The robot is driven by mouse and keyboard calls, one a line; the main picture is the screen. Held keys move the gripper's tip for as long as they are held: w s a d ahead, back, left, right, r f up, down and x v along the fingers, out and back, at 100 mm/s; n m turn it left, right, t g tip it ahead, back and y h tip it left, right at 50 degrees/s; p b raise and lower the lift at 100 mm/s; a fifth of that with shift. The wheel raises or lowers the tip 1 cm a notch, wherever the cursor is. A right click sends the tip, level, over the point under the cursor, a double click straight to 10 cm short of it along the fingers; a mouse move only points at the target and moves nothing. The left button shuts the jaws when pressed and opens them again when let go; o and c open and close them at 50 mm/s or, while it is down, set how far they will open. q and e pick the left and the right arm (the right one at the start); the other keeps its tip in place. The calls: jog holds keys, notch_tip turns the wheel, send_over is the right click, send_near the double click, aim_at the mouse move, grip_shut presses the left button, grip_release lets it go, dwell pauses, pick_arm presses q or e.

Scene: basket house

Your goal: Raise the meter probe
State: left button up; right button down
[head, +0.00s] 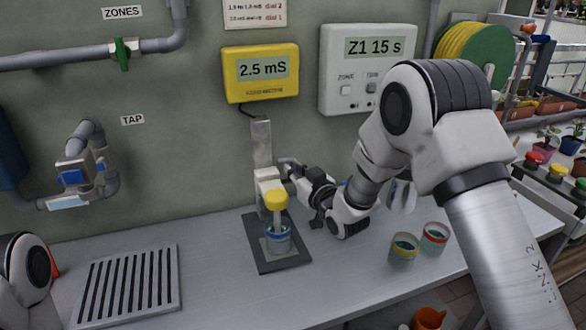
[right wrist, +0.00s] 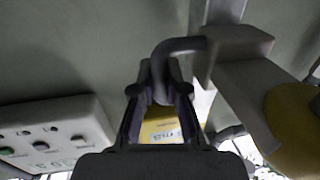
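The meter probe has a yellow cap (head: 276,199) and hangs from a pale carriage (head: 268,178) on an upright metal post (head: 262,140). Its lower end is inside a blue-banded cup (head: 278,241) on the dark stand base (head: 294,259). My right gripper (head: 287,168) is at the carriage's right side. In the right wrist view, its fingers (right wrist: 161,85) close around the bent grey handle (right wrist: 183,45) of the carriage, and the yellow cap (right wrist: 295,125) shows at the right. My left gripper is out of view.
A yellow meter (head: 261,72) reading 2.5 mS and a white panel (head: 366,65) reading Z1 15 s are on the wall. Yellow-banded (head: 403,250) and red-banded (head: 434,238) cups stand right of the stand. A slotted drain (head: 127,286) is at left, with free bench between.

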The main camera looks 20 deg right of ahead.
notch_tip(320, 180, up, 8)
jog(key=p, duration=0.3)
jog(key=shift+w, duration=0.1)
jog(key=c, duration=1.4)
grip_release()
jog(key=shift+c, duration=0.2)
jog(key=shift+f, duration=0.1)
jog(key=v, duration=1.2)
